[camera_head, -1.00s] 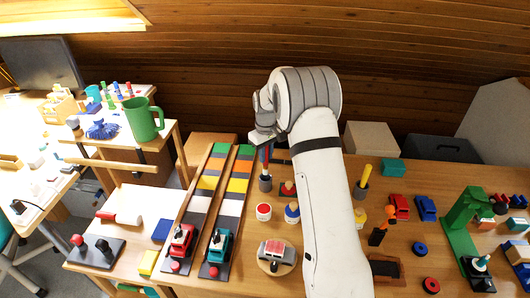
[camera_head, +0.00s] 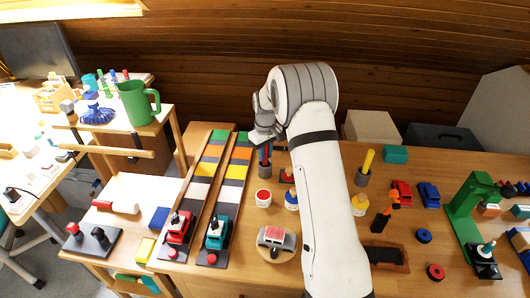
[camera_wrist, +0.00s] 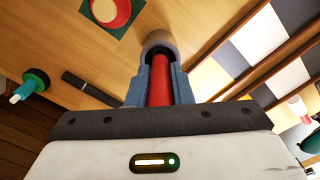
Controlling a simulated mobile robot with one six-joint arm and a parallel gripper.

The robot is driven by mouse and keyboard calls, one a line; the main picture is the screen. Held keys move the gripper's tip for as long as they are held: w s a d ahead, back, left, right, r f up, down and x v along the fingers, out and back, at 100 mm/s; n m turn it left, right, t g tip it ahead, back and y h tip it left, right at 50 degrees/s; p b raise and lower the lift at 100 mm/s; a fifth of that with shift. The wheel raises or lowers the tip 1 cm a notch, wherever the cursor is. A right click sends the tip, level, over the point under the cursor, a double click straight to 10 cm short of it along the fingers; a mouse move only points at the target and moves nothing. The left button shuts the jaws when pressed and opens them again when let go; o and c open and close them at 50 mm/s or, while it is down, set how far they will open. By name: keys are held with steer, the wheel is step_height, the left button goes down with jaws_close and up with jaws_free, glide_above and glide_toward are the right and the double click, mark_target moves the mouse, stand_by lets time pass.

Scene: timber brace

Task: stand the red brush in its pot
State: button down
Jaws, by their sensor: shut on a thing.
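The red brush (camera_wrist: 160,85) is between the two blue-grey fingers of my gripper (camera_wrist: 159,82), which is shut on it. Its dark far end reaches into the mouth of a grey round pot (camera_wrist: 159,41) in the wrist view. In the head view my gripper (camera_head: 264,148) points down over the small grey pot (camera_head: 264,171), with the fingertips close to its rim. Only a little of the brush shows there, and it looks upright. How deep its end is inside the pot is hidden.
Red (camera_head: 263,198) and blue (camera_head: 291,201) paint pots stand in front. A second grey pot (camera_head: 362,179) holding a yellow brush (camera_head: 368,160) is to the right. Two striped tracks (camera_head: 236,172) with toy trucks lie close on the left.

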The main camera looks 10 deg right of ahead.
steer(key=c, duration=1.2)
jaws_free()
steer(key=shift+r, duration=0.1)
steer(key=shift+r+p, duration=2.55)
steer(key=shift+r, duration=1.9)
